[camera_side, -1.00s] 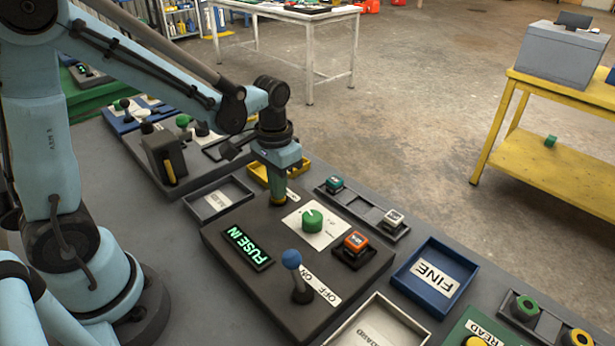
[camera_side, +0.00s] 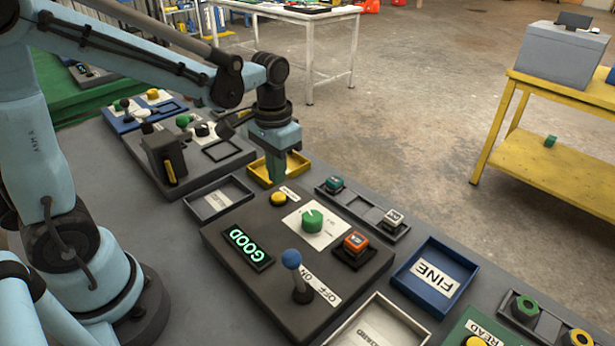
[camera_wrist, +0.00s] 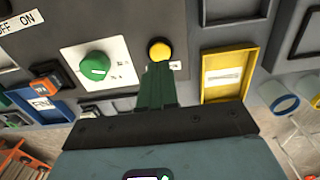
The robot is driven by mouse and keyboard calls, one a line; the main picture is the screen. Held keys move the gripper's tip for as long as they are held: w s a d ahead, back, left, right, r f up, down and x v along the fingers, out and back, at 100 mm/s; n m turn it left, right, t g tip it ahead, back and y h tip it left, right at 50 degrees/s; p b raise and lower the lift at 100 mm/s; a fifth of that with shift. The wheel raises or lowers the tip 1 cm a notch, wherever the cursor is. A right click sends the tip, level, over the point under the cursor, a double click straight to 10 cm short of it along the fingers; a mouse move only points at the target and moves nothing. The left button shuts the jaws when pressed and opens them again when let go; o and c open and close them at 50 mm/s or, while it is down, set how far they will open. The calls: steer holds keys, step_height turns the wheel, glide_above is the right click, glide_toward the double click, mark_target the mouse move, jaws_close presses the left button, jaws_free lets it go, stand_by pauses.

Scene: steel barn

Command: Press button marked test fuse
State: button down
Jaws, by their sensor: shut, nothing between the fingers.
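The test station is a dark box (camera_side: 236,280) with a yellow button (camera_side: 278,198) near its far end and a small label beside it, too small to read. Its green display (camera_side: 248,247) reads GOOD. An orange-topped fuse block (camera_side: 355,243) sits in the station's socket. My gripper (camera_side: 276,178) is shut and empty, its green fingers pointing down just beyond and above the yellow button, apart from it. In the wrist view the finger tips (camera_wrist: 158,68) appear just below the yellow button (camera_wrist: 160,51).
On the station stand a green knob (camera_side: 313,221) and a blue-topped lever (camera_side: 291,260) by an OFF/ON label. A yellow tray (camera_side: 303,164) lies behind the gripper, a grey tray (camera_side: 190,206) to the left, a blue FINE tray (camera_side: 404,282) to the right. A rack (camera_side: 322,188) holds more fuse blocks.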

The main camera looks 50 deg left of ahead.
mark_target(278, 196)
step_height(278, 196, up, 3)
steer(key=shift+r, duration=0.2)
stand_by(0.8)
steer(key=s+d+r+t, duration=0.1)
steer(key=s+r+t, duration=0.1)
steer(key=s+t, duration=0.3)
steer(key=shift+s+t, duration=0.3)
steer(key=shift+t, duration=0.8)
